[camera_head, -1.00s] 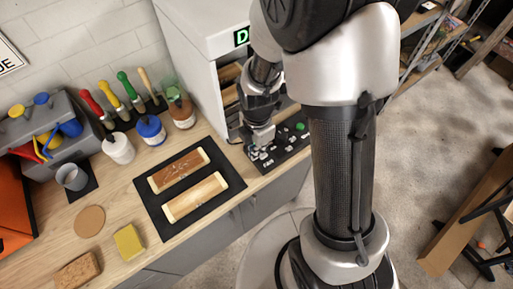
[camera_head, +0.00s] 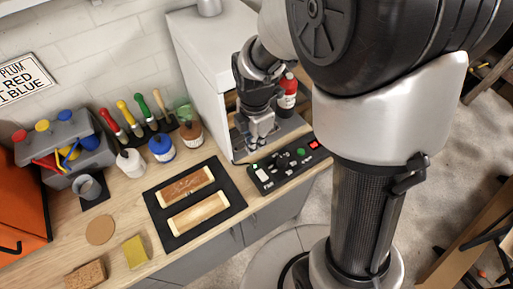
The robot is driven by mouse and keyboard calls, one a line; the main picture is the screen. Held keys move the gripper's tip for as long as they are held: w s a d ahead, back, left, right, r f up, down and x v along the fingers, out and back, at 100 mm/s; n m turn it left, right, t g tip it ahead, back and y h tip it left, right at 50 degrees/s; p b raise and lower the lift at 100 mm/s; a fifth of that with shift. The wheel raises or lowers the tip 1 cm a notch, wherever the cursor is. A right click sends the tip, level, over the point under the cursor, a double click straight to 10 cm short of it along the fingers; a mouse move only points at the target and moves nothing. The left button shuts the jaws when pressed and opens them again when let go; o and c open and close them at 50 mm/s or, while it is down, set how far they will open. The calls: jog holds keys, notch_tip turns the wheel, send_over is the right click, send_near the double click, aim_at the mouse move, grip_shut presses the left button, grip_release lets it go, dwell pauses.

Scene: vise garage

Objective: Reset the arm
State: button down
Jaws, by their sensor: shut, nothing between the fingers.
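My gripper (camera_head: 257,147) points down just behind the black control panel (camera_head: 285,165) and in front of the white cabinet's (camera_head: 198,62) opening. Its fingers are shut and empty. They look apart from the panel's buttons, though the height is hard to tell. My arm fills the right half of the view and hides part of the cabinet. The panel shows a green knob, a red lit part and a pale block.
Two wooden blocks (camera_head: 197,211) lie on a black mat (camera_head: 224,208). Left stand brushes in a holder (camera_head: 152,126), paint jars (camera_head: 161,148), a grey caddy (camera_head: 62,148) and a grey cup (camera_head: 88,187). A red bottle (camera_head: 287,93) stands behind my gripper. A yellow sponge (camera_head: 136,252) lies in front.

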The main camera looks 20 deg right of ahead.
jog(key=shift+r, duration=0.1)
dwell(0.5)
jog(key=s+d+r+m+t+b, duration=0.2)
jog(key=s+r+m, duration=0.5)
jog(key=m, duration=0.4)
jog(key=s+d+r+m+t+b, duration=0.1)
jog(key=s+r+m+t+b, duration=0.3)
jog(key=s+m, duration=0.6)
jog(key=w+a+f+n+g, duration=0.2)
jog(key=w+f+n+g, duration=0.2)
jog(key=w+f+n, duration=0.5)
jog(key=w+a+f+n+g, duration=0.1)
jog(key=w+f+n+g, duration=0.25)
jog(key=w+n, duration=0.6)
jog(key=s+f+b, duration=0.1)
jog(key=f+b, duration=0.1)
jog(key=f, duration=0.2)
jog(key=s+f+n+b, duration=0.1)
jog(key=f+b, duration=0.1)
jog(key=f, duration=0.2)
jog(key=s+f+n+b, duration=0.1)
jog(key=s+f+b, duration=0.1)
jog(key=f, duration=0.2)
jog(key=shift+d+f+n, duration=0.1)
jog(key=shift+d+n, duration=0.15)
jog(key=shift+d, duration=0.05)
